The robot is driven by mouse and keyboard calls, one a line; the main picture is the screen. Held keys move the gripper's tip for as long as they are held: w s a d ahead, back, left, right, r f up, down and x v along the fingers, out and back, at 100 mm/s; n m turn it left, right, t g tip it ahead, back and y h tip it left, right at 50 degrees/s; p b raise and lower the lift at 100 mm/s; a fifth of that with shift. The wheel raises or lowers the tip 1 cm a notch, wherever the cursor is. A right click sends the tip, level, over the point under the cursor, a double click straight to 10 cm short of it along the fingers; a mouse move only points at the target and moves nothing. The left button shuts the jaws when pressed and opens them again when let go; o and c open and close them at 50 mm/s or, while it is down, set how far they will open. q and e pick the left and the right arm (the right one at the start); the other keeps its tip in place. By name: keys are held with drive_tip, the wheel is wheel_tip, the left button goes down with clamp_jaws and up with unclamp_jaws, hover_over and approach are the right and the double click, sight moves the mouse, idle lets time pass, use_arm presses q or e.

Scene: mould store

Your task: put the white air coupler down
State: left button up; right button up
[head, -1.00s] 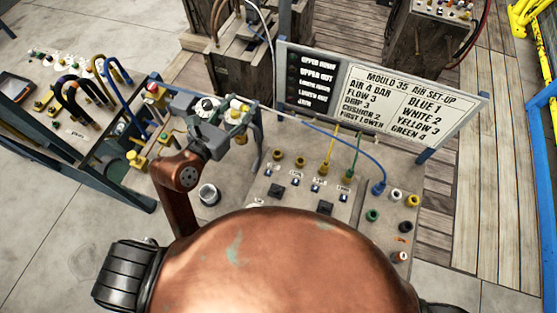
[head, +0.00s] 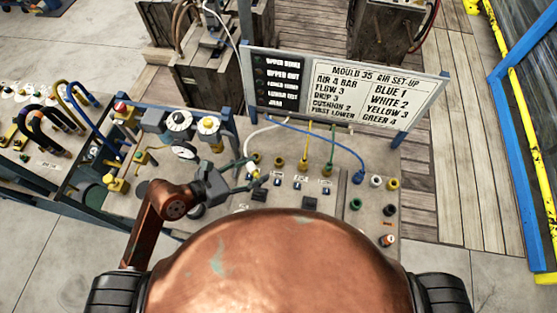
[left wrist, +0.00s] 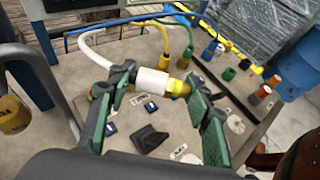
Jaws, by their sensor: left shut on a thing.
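The white air coupler (left wrist: 150,81) lies between the green-padded fingers of my left gripper (left wrist: 163,100) in the left wrist view. A white hose (left wrist: 96,44) runs from its left end. A yellow-brass piece (left wrist: 179,88) shows at its right end; I cannot tell whether it is part of the coupler or a port behind it. In the head view my left gripper (head: 250,178) is low over the left part of the grey panel (head: 340,222), close to brass ports (head: 279,162). The coupler is tiny there, and contact with the panel is unclear. My right gripper is not in view.
Blue (head: 359,176), yellow (head: 304,166) and green (head: 327,170) couplers with hoses stand along the panel. Loose-standing coloured fittings (head: 376,182) are at its right. A sign board (head: 350,88) rises behind. Gauges (head: 178,122) stand left of the gripper.

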use_arm(q)
drive_tip(key=w+d+f, duration=0.3)
drive_tip(key=w+d, duration=0.2)
drive_tip(key=w, duration=0.1)
hover_over(280, 162)
drive_tip(key=f, duration=0.6)
drive_tip(key=shift+s+a, duration=0.2)
drive_tip(key=shift+s, duration=0.15)
drive_tip(key=shift+w+d+f, duration=0.1)
drive_tip(key=shift+w+f, duration=0.05)
wheel_tip(280, 162, down, 4)
drive_tip(key=shift+w+d+r, duration=0.1)
drive_tip(key=shift+r, duration=0.15)
